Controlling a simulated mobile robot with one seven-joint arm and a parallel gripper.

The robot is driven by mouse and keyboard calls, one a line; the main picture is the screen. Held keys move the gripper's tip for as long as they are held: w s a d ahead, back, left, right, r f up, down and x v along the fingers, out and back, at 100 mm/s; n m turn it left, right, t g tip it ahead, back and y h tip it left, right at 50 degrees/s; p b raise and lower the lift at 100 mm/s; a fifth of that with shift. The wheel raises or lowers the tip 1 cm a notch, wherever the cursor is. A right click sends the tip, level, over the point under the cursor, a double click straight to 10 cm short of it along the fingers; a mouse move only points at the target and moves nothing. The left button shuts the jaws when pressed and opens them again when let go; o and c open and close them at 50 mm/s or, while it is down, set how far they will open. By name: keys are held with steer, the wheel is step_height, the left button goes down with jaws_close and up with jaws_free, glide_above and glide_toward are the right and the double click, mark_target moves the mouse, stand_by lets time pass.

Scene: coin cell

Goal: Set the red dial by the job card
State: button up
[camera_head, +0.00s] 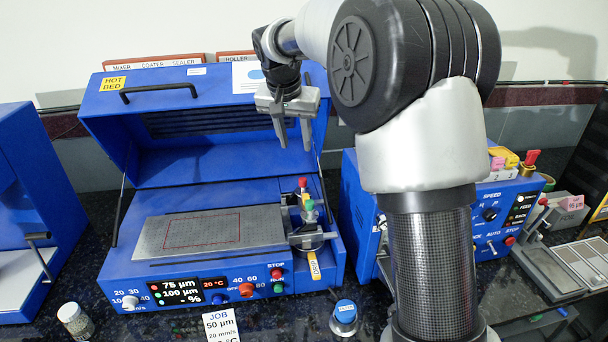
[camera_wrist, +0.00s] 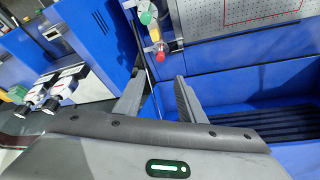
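The red dial (camera_head: 246,289) is on the front panel of the blue coater, below the marks 40 and 60 and beside OFF. Its pointer direction is too small to tell. The job card (camera_head: 221,326) stands in front of the panel and reads JOB, 50 µm, 20 mm/s; its °C line is cut off by the frame's bottom edge. My gripper (camera_head: 294,132) is high above the coater bed, in front of the raised lid, well apart from the dial. In the wrist view my gripper (camera_wrist: 157,98) has its fingers apart with nothing between them.
The panel displays (camera_head: 181,291) read 75 µm, 100 µm and 20 °C. A white knob (camera_head: 130,302), a blue knob (camera_head: 218,298) and red STOP (camera_head: 276,273) and green (camera_head: 278,287) buttons flank the dial. A blue-topped round object (camera_head: 345,312) and a jar (camera_head: 75,320) stand nearby.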

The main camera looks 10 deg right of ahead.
mark_target(303, 179)
steer(key=x, duration=1.5)
steer(key=shift+w+f, duration=0.1)
steer(key=shift+f, duration=0.25)
jaws_close()
steer(key=shift+d, duration=0.1)
